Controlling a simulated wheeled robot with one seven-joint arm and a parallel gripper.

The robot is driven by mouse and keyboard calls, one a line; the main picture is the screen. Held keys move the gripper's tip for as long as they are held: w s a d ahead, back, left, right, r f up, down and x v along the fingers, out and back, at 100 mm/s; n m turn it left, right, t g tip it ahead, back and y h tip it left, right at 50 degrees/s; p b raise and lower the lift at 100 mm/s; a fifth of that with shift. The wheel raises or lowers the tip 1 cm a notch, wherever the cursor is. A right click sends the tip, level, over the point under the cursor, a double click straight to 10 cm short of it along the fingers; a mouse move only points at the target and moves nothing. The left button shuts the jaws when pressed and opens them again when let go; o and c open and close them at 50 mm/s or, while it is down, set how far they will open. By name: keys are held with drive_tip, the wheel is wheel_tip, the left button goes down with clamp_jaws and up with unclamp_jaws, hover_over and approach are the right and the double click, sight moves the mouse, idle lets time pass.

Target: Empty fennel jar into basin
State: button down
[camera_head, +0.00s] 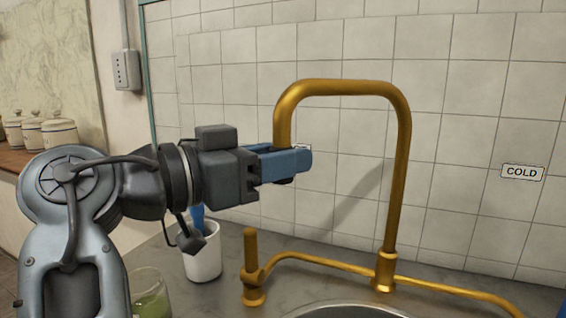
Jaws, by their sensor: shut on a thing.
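My gripper (290,160), with blue fingers, is level in the middle of the view. It is shut around the down-turned end of the gold tap spout (400,150), which passes down between the fingers. The spout's tip is mostly hidden by the near finger. The basin (370,311) shows only as a metal rim at the bottom edge, right of centre. A glass (150,294) with something green in it stands at the lower left, partly behind my arm. I cannot tell whether it is the fennel jar.
A white cup (203,254) with a blue item in it stands on the grey counter below my gripper. A gold tap handle (251,262) rises beside it. Lidded white jars (58,132) stand on a wooden shelf at the far left. A "COLD" label (522,172) is on the tiled wall.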

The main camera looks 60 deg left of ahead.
drive_tip(key=shift+w+d, duration=0.25)
drive_tip(key=shift+w, duration=0.15)
drive_tip(key=c, duration=1)
unclamp_jaws()
drive_tip(key=shift+w, duration=0.1)
drive_tip(key=shift+o, duration=1)
drive_tip(key=shift+s, duration=0.25)
drive_tip(key=s, duration=0.7)
drive_tip(key=shift+s+b, duration=0.3)
drive_tip(key=shift+b, duration=0.1)
